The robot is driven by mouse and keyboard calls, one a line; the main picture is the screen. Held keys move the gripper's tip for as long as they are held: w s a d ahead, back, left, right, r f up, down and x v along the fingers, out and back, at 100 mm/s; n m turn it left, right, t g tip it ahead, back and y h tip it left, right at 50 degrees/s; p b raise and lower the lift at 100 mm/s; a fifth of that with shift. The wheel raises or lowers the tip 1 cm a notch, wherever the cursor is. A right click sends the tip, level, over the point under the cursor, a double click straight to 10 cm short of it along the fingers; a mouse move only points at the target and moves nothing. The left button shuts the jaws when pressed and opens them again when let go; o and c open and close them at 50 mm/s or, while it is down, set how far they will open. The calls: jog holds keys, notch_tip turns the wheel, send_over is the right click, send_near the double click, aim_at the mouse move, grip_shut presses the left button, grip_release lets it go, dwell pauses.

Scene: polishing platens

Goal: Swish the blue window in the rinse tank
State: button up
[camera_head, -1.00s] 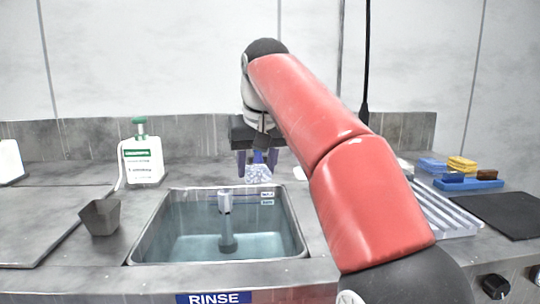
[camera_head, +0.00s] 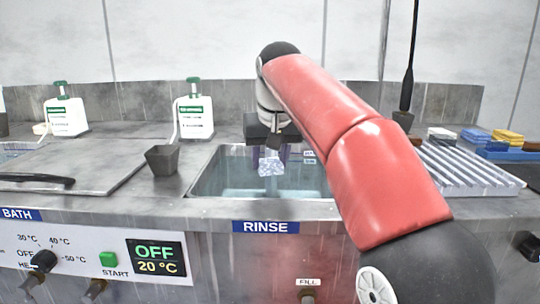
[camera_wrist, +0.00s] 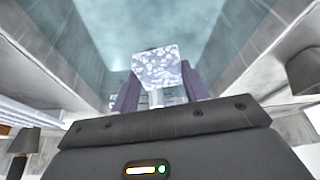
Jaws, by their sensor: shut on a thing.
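My gripper (camera_head: 271,152) is over the rinse tank (camera_head: 203,180), fingers pointing down. It is shut on the window (camera_head: 271,169), a small pale bluish clear piece with white foam-like spots. In the head view the window overlaps the tank opening; I cannot tell whether it touches the water (camera_head: 240,191). The wrist view shows the window (camera_wrist: 157,67) between the dark purple fingers (camera_wrist: 158,88), with blue-grey water beyond it. My red arm hides the tank's right side.
A dark grey cup (camera_head: 163,160) stands by the tank's left rim. White pump bottles (camera_head: 195,122) (camera_head: 68,117) stand behind. A ribbed rack (camera_head: 465,172) lies to the right, with blue and yellow blocks (camera_head: 508,137) beyond. A bath control panel (camera_head: 100,262) is at front left.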

notch_tip(320, 180, down, 9)
jog(key=b, duration=0.6)
jog(key=shift+f, duration=0.2)
dwell(0.4)
jog(key=shift+p, duration=0.35)
dwell(0.7)
